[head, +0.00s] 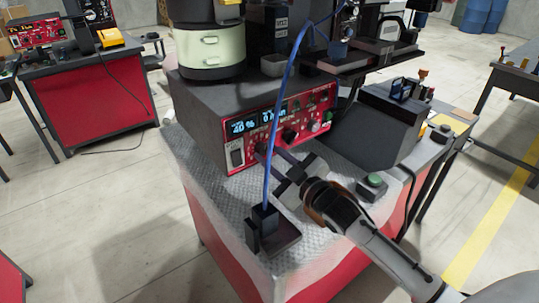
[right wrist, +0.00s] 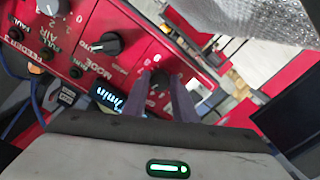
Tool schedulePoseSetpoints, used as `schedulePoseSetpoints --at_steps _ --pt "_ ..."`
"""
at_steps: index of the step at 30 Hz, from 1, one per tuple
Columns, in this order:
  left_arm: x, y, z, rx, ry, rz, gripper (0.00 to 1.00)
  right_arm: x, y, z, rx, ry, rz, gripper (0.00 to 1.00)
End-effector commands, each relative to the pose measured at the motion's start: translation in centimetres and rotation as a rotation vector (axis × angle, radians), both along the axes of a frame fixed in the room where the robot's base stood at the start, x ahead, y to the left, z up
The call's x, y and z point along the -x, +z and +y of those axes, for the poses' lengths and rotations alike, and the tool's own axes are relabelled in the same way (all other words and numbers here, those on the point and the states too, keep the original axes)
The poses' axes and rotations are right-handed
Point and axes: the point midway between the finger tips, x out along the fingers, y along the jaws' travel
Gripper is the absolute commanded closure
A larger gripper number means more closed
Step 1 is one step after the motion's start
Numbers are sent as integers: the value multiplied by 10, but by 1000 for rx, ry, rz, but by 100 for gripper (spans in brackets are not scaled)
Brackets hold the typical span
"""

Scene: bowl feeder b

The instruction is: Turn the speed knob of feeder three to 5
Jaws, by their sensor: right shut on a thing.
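The near feeder's red control panel (head: 283,127) faces me below its dark housing, with blue-lit displays; the left one appears to read 40 %. Its label is too small to read surely. My right gripper (head: 262,153) is at the panel's lower left, shut on a small knob that its fingers mostly hide, apparently the speed knob. The fingers (right wrist: 163,82) also meet the red panel in the right wrist view, beside the MODE knob (right wrist: 107,44). The knob's pointer and scale setting are hidden. My left gripper is not in view.
A rocker switch (head: 237,157) sits left of the fingers, and a black knob (head: 290,135) to their right. A blue cable (head: 273,130) runs down in front of the panel to a dark block (head: 265,217). A green button box (head: 373,185) stands on the worktop.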

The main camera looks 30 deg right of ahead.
Motion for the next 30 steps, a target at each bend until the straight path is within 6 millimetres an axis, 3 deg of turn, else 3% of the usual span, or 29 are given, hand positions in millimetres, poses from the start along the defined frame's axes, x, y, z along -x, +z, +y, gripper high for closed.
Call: schedulePoseSetpoints --at_steps 9,10,13,23,30 --pt "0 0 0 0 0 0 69 0 -1 -1 0 -2 1 97" --pt "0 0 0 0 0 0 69 0 0 -1 0 -2 1 72" --pt "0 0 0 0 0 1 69 0 -1 -1 0 -1 2 56" --pt "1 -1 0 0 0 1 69 2 -1 -1 0 -1 1 56" --pt "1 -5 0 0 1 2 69 34 -3 -5 1 0 3 56"
